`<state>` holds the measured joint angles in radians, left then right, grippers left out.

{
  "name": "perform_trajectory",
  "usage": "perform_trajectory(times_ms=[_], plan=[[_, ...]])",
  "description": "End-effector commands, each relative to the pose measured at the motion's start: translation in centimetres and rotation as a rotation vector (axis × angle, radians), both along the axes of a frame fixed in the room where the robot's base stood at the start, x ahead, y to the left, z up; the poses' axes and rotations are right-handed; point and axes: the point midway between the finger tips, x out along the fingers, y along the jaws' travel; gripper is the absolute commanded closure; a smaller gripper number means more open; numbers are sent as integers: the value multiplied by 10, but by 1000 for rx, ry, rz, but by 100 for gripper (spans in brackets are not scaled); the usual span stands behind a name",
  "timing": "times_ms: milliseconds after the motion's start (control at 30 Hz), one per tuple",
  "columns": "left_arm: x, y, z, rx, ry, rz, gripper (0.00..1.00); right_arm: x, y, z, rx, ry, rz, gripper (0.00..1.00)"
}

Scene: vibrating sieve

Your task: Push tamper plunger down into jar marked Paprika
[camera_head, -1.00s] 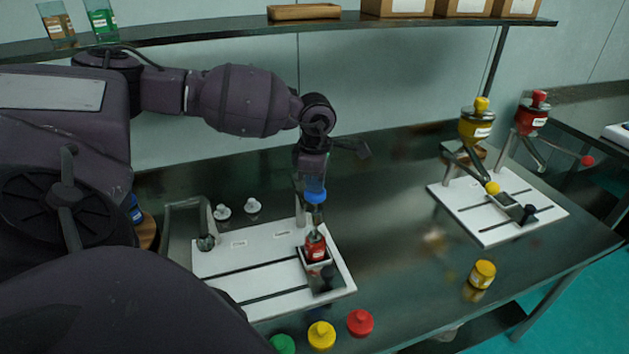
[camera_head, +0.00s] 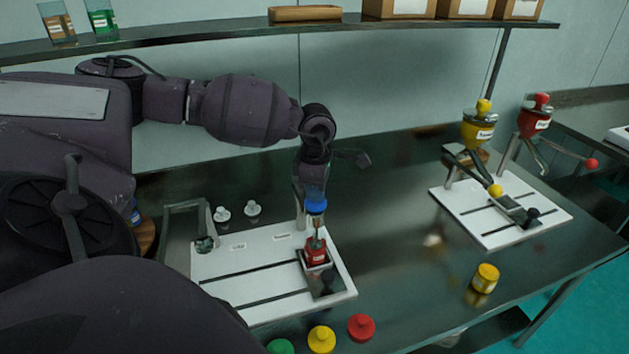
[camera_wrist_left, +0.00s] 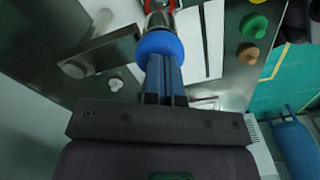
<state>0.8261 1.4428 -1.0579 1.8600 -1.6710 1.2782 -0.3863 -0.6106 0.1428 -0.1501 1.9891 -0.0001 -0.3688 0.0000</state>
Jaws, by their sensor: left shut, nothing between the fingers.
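A small red jar (camera_head: 317,254) with a white label stands in a dark holder at the right side of the near white board; its label is too small to read. The tamper plunger has a blue knob (camera_head: 316,206) and stands upright over the jar, its lower end at the jar's mouth. My left gripper (camera_head: 315,193) points down, shut and empty, with its fingertips at the top of the knob. In the left wrist view the blue knob (camera_wrist_left: 160,45) lies at the fingertips, with part of the red jar beyond. My right gripper is not in view.
Two white knobs (camera_head: 252,208) lie behind. Red (camera_head: 361,327) and yellow (camera_head: 321,338) lids lie in front. A yellow jar (camera_head: 485,277) stands right; the table between is clear.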

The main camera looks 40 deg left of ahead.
Motion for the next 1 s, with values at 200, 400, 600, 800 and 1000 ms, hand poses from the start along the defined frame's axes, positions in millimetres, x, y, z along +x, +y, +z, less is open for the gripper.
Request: perform_trajectory(times_ms=[200,400,600,800,1000], plan=[[0,0,12,-1,-1,0,100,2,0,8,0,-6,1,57],[0,0,29,-1,-1,0,100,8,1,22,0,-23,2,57],[0,0,45,-2,-1,0,100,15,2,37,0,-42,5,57],[0,0,60,0,0,0,100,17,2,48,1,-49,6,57],[0,0,77,0,-1,0,100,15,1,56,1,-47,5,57]])
